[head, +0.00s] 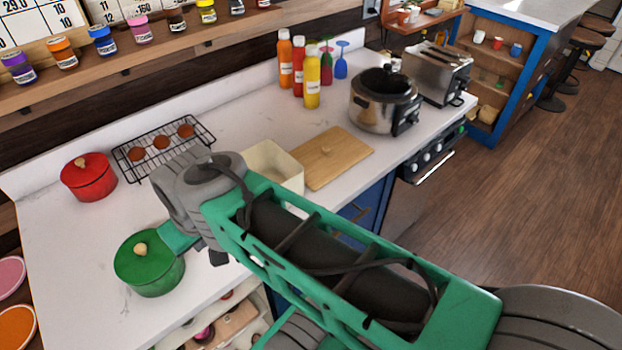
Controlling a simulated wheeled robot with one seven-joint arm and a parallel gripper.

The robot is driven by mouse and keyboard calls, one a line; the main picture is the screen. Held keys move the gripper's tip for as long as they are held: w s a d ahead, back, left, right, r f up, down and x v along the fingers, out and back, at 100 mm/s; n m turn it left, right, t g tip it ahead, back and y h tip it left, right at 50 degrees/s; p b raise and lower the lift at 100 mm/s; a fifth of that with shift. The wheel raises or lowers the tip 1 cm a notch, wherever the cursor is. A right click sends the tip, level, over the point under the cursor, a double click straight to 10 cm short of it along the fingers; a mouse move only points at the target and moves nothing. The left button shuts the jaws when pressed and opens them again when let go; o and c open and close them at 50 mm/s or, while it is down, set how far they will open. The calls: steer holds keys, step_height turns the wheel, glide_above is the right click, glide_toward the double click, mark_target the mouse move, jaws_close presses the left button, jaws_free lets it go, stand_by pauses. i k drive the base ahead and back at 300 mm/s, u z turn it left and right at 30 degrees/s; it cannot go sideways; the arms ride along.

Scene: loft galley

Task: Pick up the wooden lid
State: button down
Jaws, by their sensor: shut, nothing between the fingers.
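The wooden lid (338,165) is a flat, light-brown rectangular board with a small knob. It lies flat on the white counter, right of a cream open box (272,165). My gripper (217,258) is mostly hidden behind my own wrist and green arm link; only a dark part shows below. It is shut and empty, over the counter's front side, right of the green pot and well to the left of the lid.
A green lidded pot (150,264) stands close left of my gripper. A red pot (88,177) and a wire rack (163,149) stand behind. A steel cooker (385,100), a toaster (437,73) and several bottles (312,80) are beyond the lid. Counter between rack and bottles is clear.

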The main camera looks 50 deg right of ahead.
mark_target(328, 154)
steer(key=z, duration=0.5)
steer(key=k, duration=0.45)
steer(key=z, duration=0.25)
steer(key=i, duration=0.5)
